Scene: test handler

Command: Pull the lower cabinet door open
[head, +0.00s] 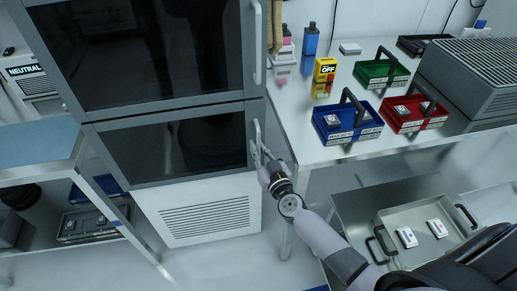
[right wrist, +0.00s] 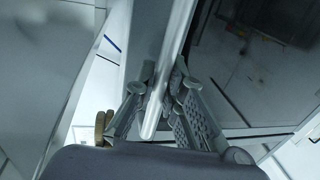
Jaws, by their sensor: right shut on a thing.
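The lower cabinet door (head: 170,150) is a dark glass panel in a grey frame, below a larger upper door. Its light vertical handle (head: 255,135) is at the door's right edge. My right gripper (head: 262,158) is at the lower part of this handle. In the right wrist view, the handle (right wrist: 170,75) runs between the two fingers of the gripper (right wrist: 158,100), which are closed around it. In the head view the door looks flush, or nearly flush, with the cabinet front; a small gap cannot be told. My left gripper is not in view.
A white table (head: 310,150) stands right of the cabinet, bearing a blue bin (head: 347,138), a red bin (head: 413,127) and a green bin (head: 380,85). A grey case (head: 420,245) lies on the lower shelf. A bench (head: 50,150) stands left. Floor below the vented panel (head: 205,217) is clear.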

